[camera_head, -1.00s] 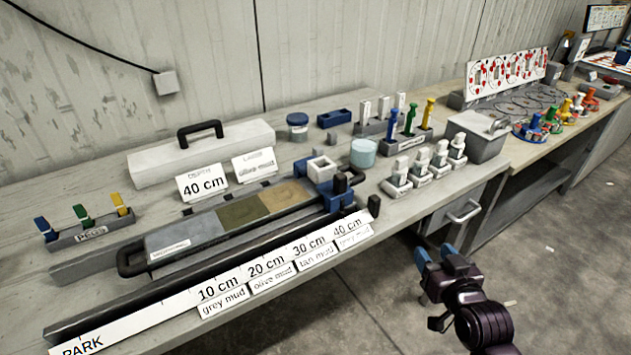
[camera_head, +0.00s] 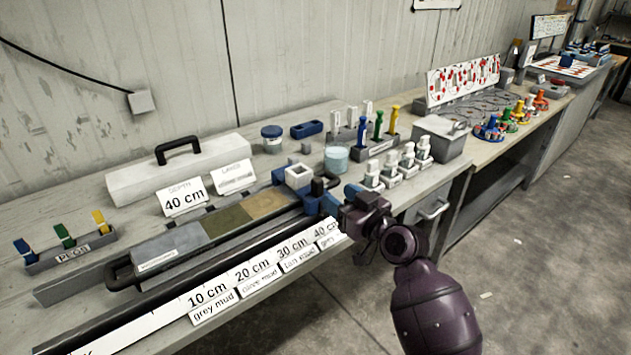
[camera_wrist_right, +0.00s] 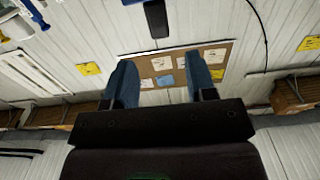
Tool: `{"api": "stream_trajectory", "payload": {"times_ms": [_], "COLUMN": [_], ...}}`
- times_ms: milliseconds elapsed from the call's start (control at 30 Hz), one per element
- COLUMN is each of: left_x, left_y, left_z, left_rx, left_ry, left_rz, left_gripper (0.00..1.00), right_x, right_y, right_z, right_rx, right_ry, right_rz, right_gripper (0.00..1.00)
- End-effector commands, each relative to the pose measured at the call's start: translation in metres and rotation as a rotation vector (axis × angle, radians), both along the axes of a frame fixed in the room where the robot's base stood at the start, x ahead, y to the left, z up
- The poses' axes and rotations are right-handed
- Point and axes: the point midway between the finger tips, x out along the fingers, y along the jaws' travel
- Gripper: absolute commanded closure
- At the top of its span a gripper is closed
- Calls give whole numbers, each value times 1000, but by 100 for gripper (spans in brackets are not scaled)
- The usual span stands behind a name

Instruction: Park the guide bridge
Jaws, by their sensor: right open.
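The guide bridge, blue with a white square ring (camera_head: 298,176) and a dark knob, sits at the right end of the rail, by the 40 cm label. The rail (camera_head: 130,318) has a white depth scale along its front; the tray of grey, olive and tan mud (camera_head: 222,222) lies behind it. My right gripper (camera_head: 338,200) is beside the bridge's near right side and hides part of it; I cannot tell if they touch. Its blue fingers are spread with nothing between them in the right wrist view (camera_wrist_right: 160,85). A dark block (camera_wrist_right: 155,18) shows beyond them. My left gripper is out of view.
The 40 cm card (camera_head: 184,196) stands behind the tray. A light blue jar (camera_head: 336,159) and small white-topped bottles (camera_head: 390,170) stand close behind the right gripper. A peg rack (camera_head: 70,254) is at the left. Open floor lies right of the bench.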

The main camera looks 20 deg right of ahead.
Motion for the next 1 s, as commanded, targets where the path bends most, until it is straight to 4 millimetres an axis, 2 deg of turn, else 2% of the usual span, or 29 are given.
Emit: {"api": "stream_trajectory", "payload": {"times_ms": [300, 500, 933, 1000], "left_x": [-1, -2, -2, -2], "left_y": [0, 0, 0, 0], "left_z": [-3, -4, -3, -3], "left_rx": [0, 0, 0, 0], "left_ry": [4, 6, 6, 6], "left_rz": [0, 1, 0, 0], "left_gripper": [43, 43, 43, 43], "right_x": [51, 70, 77, 77], "right_y": [19, 26, 28, 28], "right_z": [0, -1, 0, 0], "right_rx": [2, 1, 1, 1], "right_ry": [1, 1, 1, 1], "right_rz": [0, 0, -1, 0], "right_gripper": [49, 49, 49, 58]}}
